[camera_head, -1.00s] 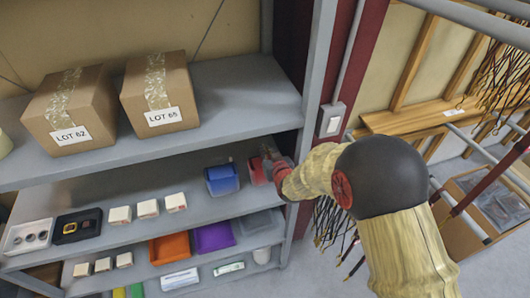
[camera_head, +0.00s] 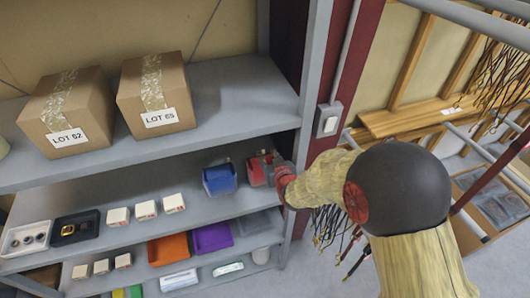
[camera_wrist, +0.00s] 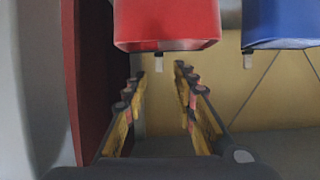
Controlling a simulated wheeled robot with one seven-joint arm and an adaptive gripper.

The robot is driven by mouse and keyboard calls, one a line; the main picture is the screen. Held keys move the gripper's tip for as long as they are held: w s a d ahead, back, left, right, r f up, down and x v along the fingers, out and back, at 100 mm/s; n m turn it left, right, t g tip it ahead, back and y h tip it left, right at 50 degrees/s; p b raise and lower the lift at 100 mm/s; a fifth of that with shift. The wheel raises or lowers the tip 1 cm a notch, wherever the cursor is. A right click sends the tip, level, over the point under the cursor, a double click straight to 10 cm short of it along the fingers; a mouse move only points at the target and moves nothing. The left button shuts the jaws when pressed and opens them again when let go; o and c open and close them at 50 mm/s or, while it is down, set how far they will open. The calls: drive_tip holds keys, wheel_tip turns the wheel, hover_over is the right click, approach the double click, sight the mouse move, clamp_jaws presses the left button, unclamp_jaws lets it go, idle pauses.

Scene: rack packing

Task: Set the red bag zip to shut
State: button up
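The red bag (camera_head: 259,172) sits on the middle shelf, at its right end, beside the blue bag (camera_head: 220,180). In the wrist view the red bag (camera_wrist: 166,22) fills the top middle, with a small pale tab (camera_wrist: 158,62) hanging at its lower edge. My gripper (camera_head: 270,157) is at the right side of the red bag in the head view and partly covers it. In the wrist view my gripper (camera_wrist: 158,71) has its two fingers apart, with the tab appearing between their tips. Contact with the tab cannot be told. The zip's state is not clear.
The blue bag (camera_wrist: 284,22) with its own tab is close on the right in the wrist view. The shelf's upright post (camera_head: 306,120) stands close to my wrist. The upper shelf (camera_head: 240,95) with two cartons lies above the bags.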

drive_tip(key=v, duration=0.8)
drive_tip(key=shift+s, duration=0.25)
drive_tip(key=shift+d, duration=0.1)
